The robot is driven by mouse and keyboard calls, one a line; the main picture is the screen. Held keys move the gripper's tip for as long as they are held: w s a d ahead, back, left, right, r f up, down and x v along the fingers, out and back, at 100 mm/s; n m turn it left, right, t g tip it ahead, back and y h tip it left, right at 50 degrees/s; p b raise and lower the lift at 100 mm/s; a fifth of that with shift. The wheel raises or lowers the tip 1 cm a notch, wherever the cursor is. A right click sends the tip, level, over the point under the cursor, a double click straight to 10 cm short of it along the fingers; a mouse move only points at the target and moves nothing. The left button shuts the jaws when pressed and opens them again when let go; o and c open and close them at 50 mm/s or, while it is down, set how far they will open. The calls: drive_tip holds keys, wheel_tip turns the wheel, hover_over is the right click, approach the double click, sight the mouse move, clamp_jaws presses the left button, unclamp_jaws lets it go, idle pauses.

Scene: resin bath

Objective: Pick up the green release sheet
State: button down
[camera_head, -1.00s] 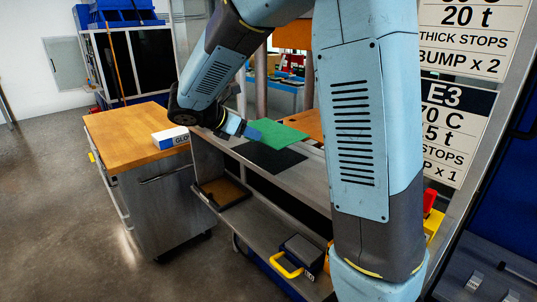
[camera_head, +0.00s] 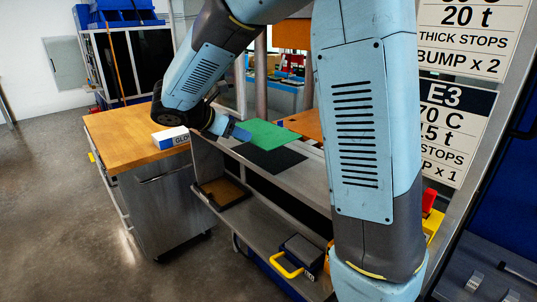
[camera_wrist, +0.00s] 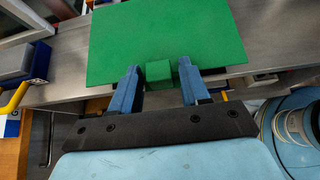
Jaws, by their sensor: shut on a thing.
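The green release sheet (camera_head: 266,133) is a flat green square above a black sheet (camera_head: 272,158) on the grey bench in the head view. In the wrist view the green sheet (camera_wrist: 165,35) fills the top middle, with a small green block-like tab (camera_wrist: 158,73) at its near edge. My gripper (camera_wrist: 158,76) has its two blue fingers on either side of this tab, shut on it. In the head view my gripper (camera_head: 240,132) meets the sheet's left edge. The sheet looks held level, a little above the black sheet.
A wooden-topped cabinet (camera_head: 130,132) with a white glove box (camera_head: 170,138) stands left of the bench. A lower shelf (camera_head: 260,225) holds a brown tray (camera_head: 222,192) and a dark case with a yellow handle (camera_head: 290,262). My arm hides part of the bench's right side.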

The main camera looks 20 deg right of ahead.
drive_tip(key=s+a, duration=0.2)
drive_tip(key=a, duration=0.4)
drive_tip(key=shift+s, duration=0.3)
